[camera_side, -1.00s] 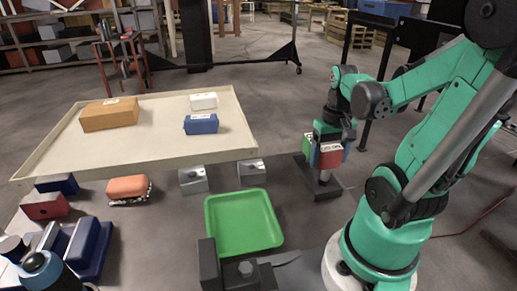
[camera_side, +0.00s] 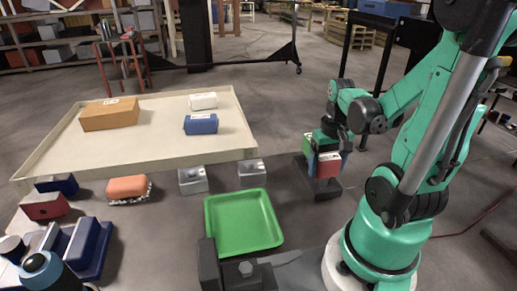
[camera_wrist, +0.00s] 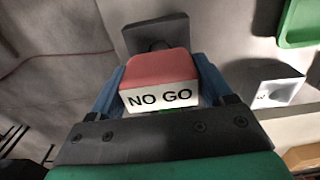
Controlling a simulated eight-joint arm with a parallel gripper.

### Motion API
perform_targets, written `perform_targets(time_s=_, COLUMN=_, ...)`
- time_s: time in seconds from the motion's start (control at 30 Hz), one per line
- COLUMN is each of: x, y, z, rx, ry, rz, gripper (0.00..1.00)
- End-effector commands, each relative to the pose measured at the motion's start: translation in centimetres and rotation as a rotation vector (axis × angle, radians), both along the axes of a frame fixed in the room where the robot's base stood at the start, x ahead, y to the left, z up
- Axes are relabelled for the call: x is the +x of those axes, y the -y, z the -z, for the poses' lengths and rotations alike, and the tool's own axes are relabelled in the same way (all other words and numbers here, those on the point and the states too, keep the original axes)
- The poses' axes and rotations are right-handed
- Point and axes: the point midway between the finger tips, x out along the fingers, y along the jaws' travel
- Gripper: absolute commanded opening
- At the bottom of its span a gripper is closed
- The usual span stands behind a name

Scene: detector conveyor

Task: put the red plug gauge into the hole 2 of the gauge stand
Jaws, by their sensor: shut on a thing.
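The red plug gauge (camera_side: 328,167) is held upright in my gripper (camera_side: 331,153); its white label reads NO GO in the wrist view (camera_wrist: 158,72). My gripper's blue fingers close on both its sides in the wrist view (camera_wrist: 160,90). A dark block (camera_side: 326,190), which looks like the gauge stand, is directly below the gauge, and part of it shows in the wrist view (camera_wrist: 157,31). The gauge's lower end is hidden, so I cannot tell whether it is in a hole or which one. A green labelled piece (camera_side: 308,145) is just left of my gripper.
A green tray (camera_side: 240,245) lies left of the stand. Two grey blocks (camera_side: 193,180) (camera_side: 252,173) stand beside a large cream tray (camera_side: 205,160), which holds a brown box (camera_side: 110,115), a blue box (camera_side: 201,124) and a white box (camera_side: 203,101). An orange item (camera_side: 128,188) is farther left.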

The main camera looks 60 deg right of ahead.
Motion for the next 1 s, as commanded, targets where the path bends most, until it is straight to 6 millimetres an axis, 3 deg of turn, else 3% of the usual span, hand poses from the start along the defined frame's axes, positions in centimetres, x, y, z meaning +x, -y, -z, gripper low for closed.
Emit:
perform_targets(time_s=0.23, x=0.0, y=0.0, z=0.6, rx=0.000, ry=0.000, rz=0.000, gripper=0.17)
perform_targets(time_s=0.27, x=0.0, y=0.0, z=0.6, rx=0.000, ry=0.000, rz=0.000, gripper=0.82)
perform_targets(time_s=0.33, x=0.0, y=0.0, z=0.5, rx=0.000, ry=0.000, rz=0.000, gripper=1.00)
perform_targets(time_s=0.67, x=0.0, y=0.0, z=0.3, rx=0.000, ry=0.000, rz=0.000, gripper=1.00)
perform_targets(time_s=1.0, x=0.0, y=0.0, z=-2.7, rx=0.000, ry=0.000, rz=0.000, gripper=1.00)
